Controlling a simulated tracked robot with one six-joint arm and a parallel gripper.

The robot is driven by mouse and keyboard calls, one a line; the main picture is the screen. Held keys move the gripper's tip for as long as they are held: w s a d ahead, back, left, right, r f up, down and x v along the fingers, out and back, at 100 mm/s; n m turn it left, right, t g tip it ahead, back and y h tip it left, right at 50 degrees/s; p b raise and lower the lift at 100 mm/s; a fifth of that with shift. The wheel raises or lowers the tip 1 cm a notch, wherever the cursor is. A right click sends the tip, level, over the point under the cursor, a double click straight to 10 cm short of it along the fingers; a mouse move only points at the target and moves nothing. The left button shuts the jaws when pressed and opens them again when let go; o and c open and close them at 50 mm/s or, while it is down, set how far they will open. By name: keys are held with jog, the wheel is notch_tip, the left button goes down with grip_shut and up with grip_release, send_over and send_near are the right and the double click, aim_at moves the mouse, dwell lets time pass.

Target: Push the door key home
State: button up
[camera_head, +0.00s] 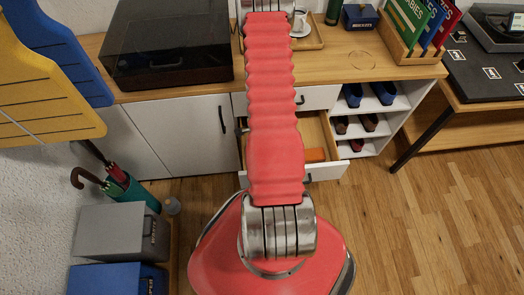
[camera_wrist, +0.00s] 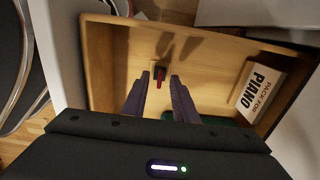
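I cannot make out a door key for certain in either view. A small object, red with a dark end (camera_wrist: 159,77), shows in the wrist view inside the open wooden drawer (camera_wrist: 215,72). My gripper (camera_wrist: 160,80) is open, its two dark fingers apart, pointing into the drawer. The small object appears between the fingertips; I cannot tell whether it touches them. In the head view my arm hides my gripper and part of the drawer (camera_head: 332,174).
A white card reading "PACK FOR PIANO" (camera_wrist: 262,90) lies at the drawer's right. Something green (camera_wrist: 229,133) is partly hidden by my gripper. White cabinet doors (camera_head: 185,137) stand left of the drawer, shoe shelves (camera_head: 372,143) right. The wooden floor (camera_head: 430,220) at right is clear.

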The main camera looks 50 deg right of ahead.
jog(key=shift+r, duration=0.15)
jog(key=shift+r, duration=2.35)
jog(key=shift+r, duration=0.1)
notch_tip(320, 180, up, 14)
jog(key=shift+f, duration=0.25)
